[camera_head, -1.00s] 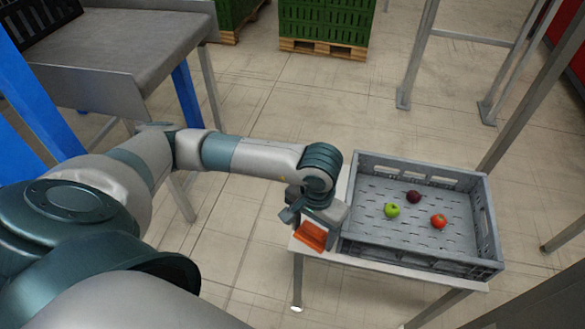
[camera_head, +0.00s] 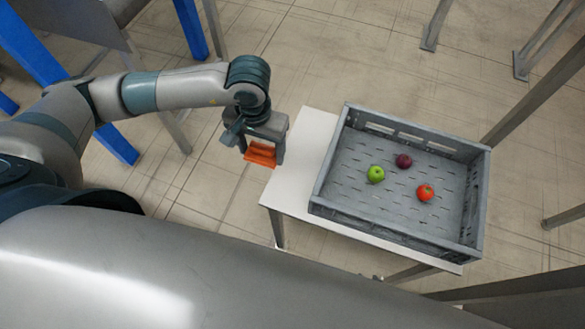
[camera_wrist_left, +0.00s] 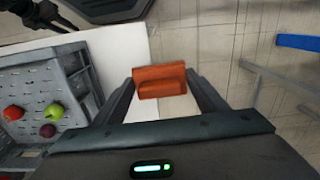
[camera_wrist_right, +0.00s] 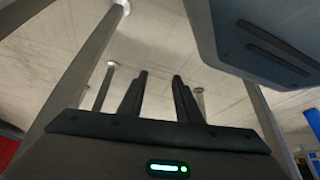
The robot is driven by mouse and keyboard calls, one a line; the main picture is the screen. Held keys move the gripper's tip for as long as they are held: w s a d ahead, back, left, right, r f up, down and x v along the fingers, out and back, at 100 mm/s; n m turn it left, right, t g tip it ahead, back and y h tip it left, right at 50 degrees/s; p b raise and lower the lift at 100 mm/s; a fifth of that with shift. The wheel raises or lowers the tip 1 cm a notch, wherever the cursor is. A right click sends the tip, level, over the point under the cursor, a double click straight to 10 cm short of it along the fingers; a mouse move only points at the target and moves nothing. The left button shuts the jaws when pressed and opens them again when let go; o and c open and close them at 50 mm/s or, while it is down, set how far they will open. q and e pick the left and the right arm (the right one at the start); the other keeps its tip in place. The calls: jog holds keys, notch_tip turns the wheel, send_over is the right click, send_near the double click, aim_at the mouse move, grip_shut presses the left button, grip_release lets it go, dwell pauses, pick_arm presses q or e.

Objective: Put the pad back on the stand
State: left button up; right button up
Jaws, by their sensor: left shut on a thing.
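The pad is an orange-red block (camera_head: 260,155), held between the fingers of my left gripper (camera_head: 262,147). In the left wrist view the pad (camera_wrist_left: 160,82) sits across the two fingertips. In the head view it is just left of the corner of a white-topped stand (camera_head: 292,190) and appears off its surface. The stand's white top (camera_wrist_left: 118,55) also shows in the left wrist view, partly behind the pad. My right gripper (camera_wrist_right: 159,82) shows only in its own wrist view, fingers apart with nothing between them.
A grey crate (camera_head: 400,232) covers most of the stand's top; a bare white strip lies at its left. It holds a green apple (camera_head: 376,174), a red apple (camera_head: 425,193) and a dark purple fruit (camera_head: 404,161). Metal posts (camera_head: 530,95) stand at the right.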

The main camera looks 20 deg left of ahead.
jog(key=shift+s+a+f, duration=0.1)
jog(key=shift+s+a, duration=0.05)
jog(key=shift+s, duration=0.15)
jog(key=shift+s, duration=0.1)
pick_arm(q)
jog(key=shift+d+r, duration=0.25)
jog(key=w+d+r, duration=0.1)
jog(key=d+r, duration=0.6)
jog(key=r, duration=0.2)
jog(key=shift+w+d+r+p, duration=0.15)
jog(key=shift+w+r+p, duration=0.1)
jog(key=shift+p, duration=0.15)
pick_arm(e)
jog(key=shift+w+a+r+t, duration=0.3)
jog(key=shift+w+a, duration=0.05)
jog(key=shift+w, duration=0.2)
